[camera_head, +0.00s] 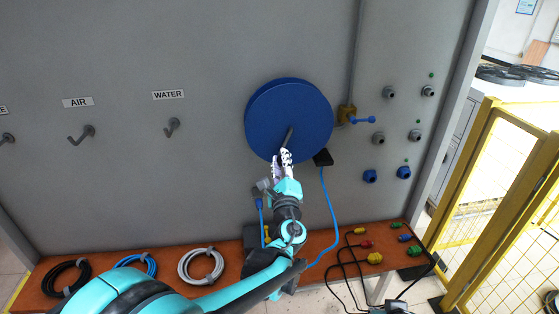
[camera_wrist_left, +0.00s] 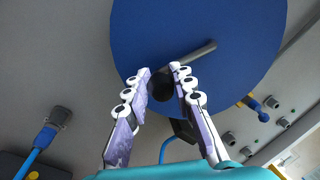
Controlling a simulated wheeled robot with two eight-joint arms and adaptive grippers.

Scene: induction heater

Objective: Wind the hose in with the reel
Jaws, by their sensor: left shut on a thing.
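The large blue round reel (camera_head: 289,105) is mounted on the grey wall panel, and it fills the upper part of the left wrist view (camera_wrist_left: 190,30). Its grey crank (camera_head: 288,135) slants down from the middle of the disc. My left gripper (camera_head: 282,154) is at the crank's lower end, in front of the disc's lower edge. In the left wrist view its fingers are shut on the crank (camera_wrist_left: 202,52); the exact contact is partly hidden. My right gripper is not in view.
A brown bench (camera_head: 225,282) below holds black, blue and white coils, with coloured plugs at its right. A brass valve with a blue lever (camera_head: 362,120) sits right of the reel, with several wall fittings beyond. A yellow fence (camera_head: 490,190) stands at the right.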

